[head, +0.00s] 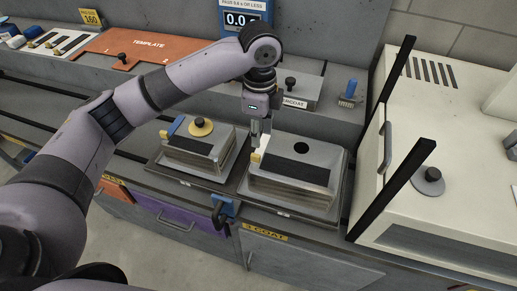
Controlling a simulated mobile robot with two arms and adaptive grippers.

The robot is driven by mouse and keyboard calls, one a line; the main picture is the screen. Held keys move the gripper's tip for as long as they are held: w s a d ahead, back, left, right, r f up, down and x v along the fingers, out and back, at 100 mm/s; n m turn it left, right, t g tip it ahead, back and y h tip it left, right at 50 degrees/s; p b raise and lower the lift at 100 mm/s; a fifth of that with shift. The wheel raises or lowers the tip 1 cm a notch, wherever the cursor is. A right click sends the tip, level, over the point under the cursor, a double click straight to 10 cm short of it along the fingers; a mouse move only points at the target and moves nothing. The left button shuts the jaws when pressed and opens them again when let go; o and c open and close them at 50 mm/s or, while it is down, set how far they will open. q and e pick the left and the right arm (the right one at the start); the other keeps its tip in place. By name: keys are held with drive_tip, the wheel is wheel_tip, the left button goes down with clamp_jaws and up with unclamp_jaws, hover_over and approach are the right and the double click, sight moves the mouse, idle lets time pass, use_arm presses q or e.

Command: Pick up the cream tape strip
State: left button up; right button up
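My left gripper (260,138) points down over the near left part of the right-hand metal block (318,168). A small pale cream piece (265,143) shows at its fingertips and looks like the cream tape strip. It is too small to tell whether the fingers are closed on it or only beside it. A yellow piece (255,161) sits just below the fingertips at the block's left end. The block has a dark band and a round black hole on top. My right gripper is not in view.
A large cream machine (462,120) with black upright bars (398,190) borders the right. An orange template board (140,45) and a white tray (48,40) lie at the back left.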

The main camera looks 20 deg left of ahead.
sight(259, 156)
use_arm(q)
drive_tip(key=f, duration=0.3)
drive_tip(key=shift+w+f+p, duration=0.1)
drive_tip(key=shift+w+p, duration=0.15)
drive_tip(key=shift+p, duration=0.05)
drive_tip(key=shift+s+f, duration=0.2)
drive_tip(key=shift+f, duration=0.3)
drive_tip(key=shift+s+f+p, duration=0.1)
drive_tip(key=shift+f+p, duration=0.15)
drive_tip(key=shift+p, duration=0.1)
drive_tip(key=f, duration=0.2)
drive_tip(key=f+p, duration=0.1)
drive_tip(key=shift+w+a+f+p, duration=0.2)
drive_tip(key=shift+f+p, duration=0.1)
drive_tip(key=shift+f, duration=0.55)
clamp_jaws()
